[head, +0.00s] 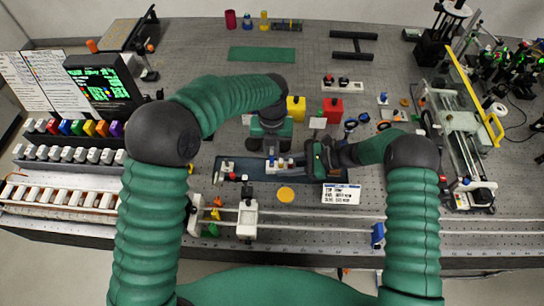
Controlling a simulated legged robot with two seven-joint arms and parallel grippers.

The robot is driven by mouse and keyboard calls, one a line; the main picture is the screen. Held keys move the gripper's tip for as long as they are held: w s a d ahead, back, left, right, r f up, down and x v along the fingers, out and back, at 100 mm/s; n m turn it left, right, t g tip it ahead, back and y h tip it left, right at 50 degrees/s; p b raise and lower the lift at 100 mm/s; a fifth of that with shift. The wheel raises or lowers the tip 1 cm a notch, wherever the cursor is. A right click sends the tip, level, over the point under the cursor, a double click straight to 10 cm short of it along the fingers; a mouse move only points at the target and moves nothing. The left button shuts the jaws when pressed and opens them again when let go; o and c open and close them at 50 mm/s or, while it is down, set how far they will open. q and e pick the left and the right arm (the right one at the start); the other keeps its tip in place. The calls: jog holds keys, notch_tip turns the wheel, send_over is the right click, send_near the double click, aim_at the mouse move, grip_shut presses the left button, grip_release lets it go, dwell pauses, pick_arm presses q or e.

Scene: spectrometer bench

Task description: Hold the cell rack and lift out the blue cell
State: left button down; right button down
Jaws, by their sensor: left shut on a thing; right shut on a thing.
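The cell rack (285,166) is a small white block with blue and red bits on top, standing on a dark tray (252,178) at the middle of the bench in the head view. My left gripper (271,152) points down over the rack's left part and is shut on what seems to be the blue cell; its fingers hide most of it. My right gripper (312,160) comes in from the right, low at the rack's right end, and is shut on what seems to be the rack. I cannot tell whether the cell is clear of its slot.
Yellow (296,108) and red (333,110) blocks stand behind the grippers. A white label card (341,194) and an orange disc (285,194) lie in front. A green mat (262,54) lies bare at the back.

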aim_at(272, 151)
pick_arm(q)
notch_tip(272, 151, up, 6)
jog(key=shift+f, duration=0.1)
pick_arm(e)
jog(key=c, duration=0.9)
grip_release()
jog(key=shift+d, duration=0.1)
